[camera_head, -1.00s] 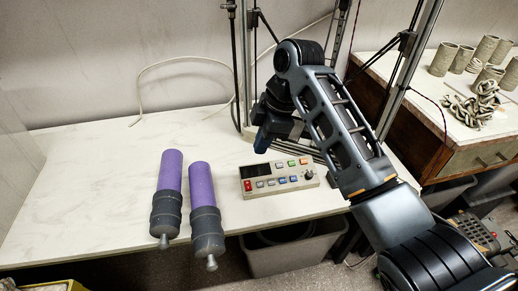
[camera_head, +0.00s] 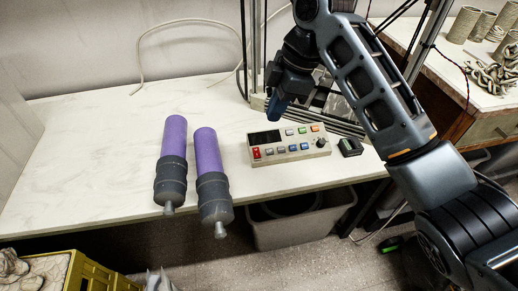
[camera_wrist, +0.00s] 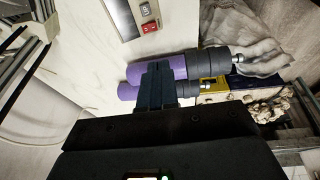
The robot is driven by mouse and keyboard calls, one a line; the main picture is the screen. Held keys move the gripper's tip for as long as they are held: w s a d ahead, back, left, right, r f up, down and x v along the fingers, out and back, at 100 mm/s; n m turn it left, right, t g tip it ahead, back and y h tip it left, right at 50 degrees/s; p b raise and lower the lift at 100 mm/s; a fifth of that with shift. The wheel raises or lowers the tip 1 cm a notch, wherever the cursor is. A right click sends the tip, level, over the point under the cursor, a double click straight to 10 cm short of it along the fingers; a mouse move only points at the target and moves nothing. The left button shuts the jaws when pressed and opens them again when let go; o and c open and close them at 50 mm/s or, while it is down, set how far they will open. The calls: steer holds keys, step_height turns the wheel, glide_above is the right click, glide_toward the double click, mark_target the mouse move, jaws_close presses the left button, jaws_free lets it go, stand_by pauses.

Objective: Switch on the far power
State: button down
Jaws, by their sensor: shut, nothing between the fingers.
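A pale control box (camera_head: 288,146) lies on the white table, with a dark display, coloured buttons, a black knob and red switches (camera_head: 256,153) at its front left corner. The wrist view shows part of the box (camera_wrist: 134,14) at the top edge, with the red switches (camera_wrist: 149,27) on it. My gripper (camera_head: 275,112) is shut and empty, pointing down above the box's rear left part, apart from it. Its blue fingers (camera_wrist: 155,85) overlap the purple tubes in the wrist view. Whether the switches are on or off is too small to tell.
Two purple tubes with grey ends (camera_head: 175,140) (camera_head: 208,150) lie left of the box. A small black device (camera_head: 350,147) sits right of it. A metal frame stands behind. A yellow crate (camera_head: 95,275) is at the lower left. The table's left part is clear.

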mark_target(258, 156)
steer(key=x, duration=1.3)
steer(key=shift+w+d, duration=0.3)
steer(key=shift+d, duration=0.05)
steer(key=shift+w+f, duration=0.1)
steer(key=shift+f, duration=0.5)
steer(key=shift+f+t, duration=0.45)
steer(key=shift+t, duration=0.05)
steer(key=shift+r, duration=0.1)
